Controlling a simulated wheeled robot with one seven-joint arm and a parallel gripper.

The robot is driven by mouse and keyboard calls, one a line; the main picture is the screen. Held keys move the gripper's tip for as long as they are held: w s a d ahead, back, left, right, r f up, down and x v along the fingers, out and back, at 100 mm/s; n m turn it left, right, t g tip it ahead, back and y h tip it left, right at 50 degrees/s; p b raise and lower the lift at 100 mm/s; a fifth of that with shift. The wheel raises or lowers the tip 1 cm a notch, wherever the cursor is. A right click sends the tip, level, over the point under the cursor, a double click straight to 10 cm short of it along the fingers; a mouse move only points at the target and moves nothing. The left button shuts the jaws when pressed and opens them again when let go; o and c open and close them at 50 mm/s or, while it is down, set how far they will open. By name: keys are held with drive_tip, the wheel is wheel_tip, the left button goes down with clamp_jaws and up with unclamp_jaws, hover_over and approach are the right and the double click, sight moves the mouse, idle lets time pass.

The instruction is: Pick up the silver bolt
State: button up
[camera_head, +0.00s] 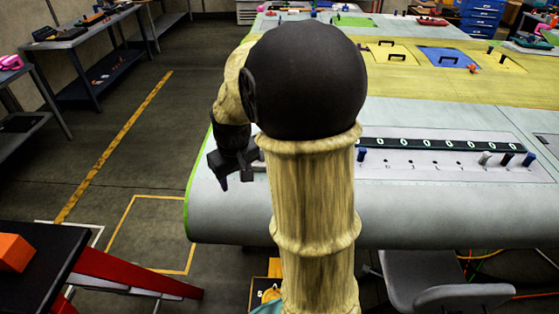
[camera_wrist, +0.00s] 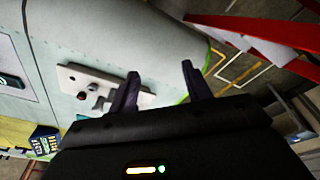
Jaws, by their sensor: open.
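A pale silver bolt (camera_head: 485,158) stands upright near the right end of a light strip of holes on the wing's top. A black bolt (camera_head: 507,159) and a blue bolt (camera_head: 528,159) stand to its right, and another blue bolt (camera_head: 362,155) stands at the strip's left end. My gripper (camera_head: 232,178) is open and empty over the wing's left end, far from the silver bolt. In the wrist view, its fingers (camera_wrist: 160,82) are spread beside a small light plate (camera_wrist: 75,75) with small pegs, too small to identify.
The wing (camera_head: 430,215) has a rounded left edge and bare skin in front of the strip. A dark table with red legs (camera_head: 130,272) stands at front left. A grey chair (camera_head: 430,285) is at front right. Open floor lies left of the wing.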

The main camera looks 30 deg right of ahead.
drive_tip(key=w+d+r, duration=0.2)
drive_tip(key=d, duration=0.4)
drive_tip(key=w+d+r, duration=0.2)
drive_tip(key=w+d, duration=0.1)
drive_tip(key=d, duration=0.4)
drive_tip(key=w+d+r+b, duration=0.1)
drive_tip(key=w+d+r, duration=0.2)
drive_tip(key=d, duration=0.4)
drive_tip(key=shift+w+d+n, duration=0.15)
drive_tip(key=shift+w+n, duration=0.1)
drive_tip(key=shift+n, duration=0.15)
drive_tip(key=shift+f, duration=0.1)
drive_tip(key=f+p, duration=0.1)
drive_tip(key=f, duration=0.3)
drive_tip(key=w+f+p, duration=0.1)
drive_tip(key=f, duration=0.3)
drive_tip(key=f+p, duration=0.1)
drive_tip(key=f, duration=0.3)
drive_tip(key=shift+w, duration=0.4)
drive_tip(key=shift+w+f+p, duration=0.2)
drive_tip(key=shift+f+p, duration=0.6)
drive_tip(key=shift+f, duration=0.5)
drive_tip(key=shift+w+f+p, duration=0.2)
drive_tip(key=shift+f+p, duration=0.55)
drive_tip(key=shift+f, duration=0.55)
drive_tip(key=shift+d, duration=0.1)
drive_tip(key=shift+c, duration=0.4)
